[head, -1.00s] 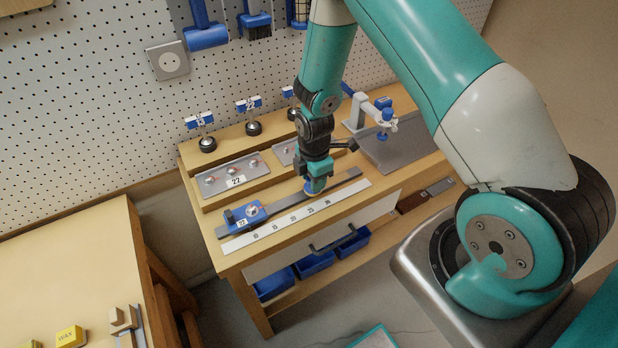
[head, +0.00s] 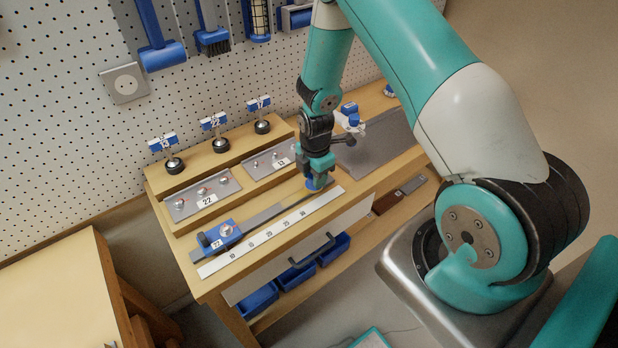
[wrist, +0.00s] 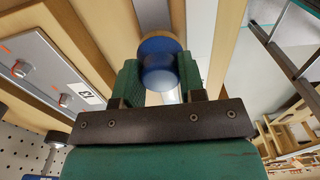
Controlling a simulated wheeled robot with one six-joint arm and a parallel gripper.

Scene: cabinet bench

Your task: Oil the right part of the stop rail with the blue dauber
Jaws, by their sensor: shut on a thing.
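The stop rail (head: 262,216) is a flat grey bar lying along the bench front, with a blue stop block (head: 222,237) on its left part. My gripper (head: 317,176) is over the right part of the rail, pointing down. It is shut on the blue dauber (head: 313,185), whose lower end is at or just above the rail; contact cannot be told. In the wrist view the round blue dauber (wrist: 159,68) sits between the two green fingers of my gripper (wrist: 159,84). The gripper and dauber hide part of the rail's right part.
A white numbered scale (head: 270,234) runs along the rail's front side.

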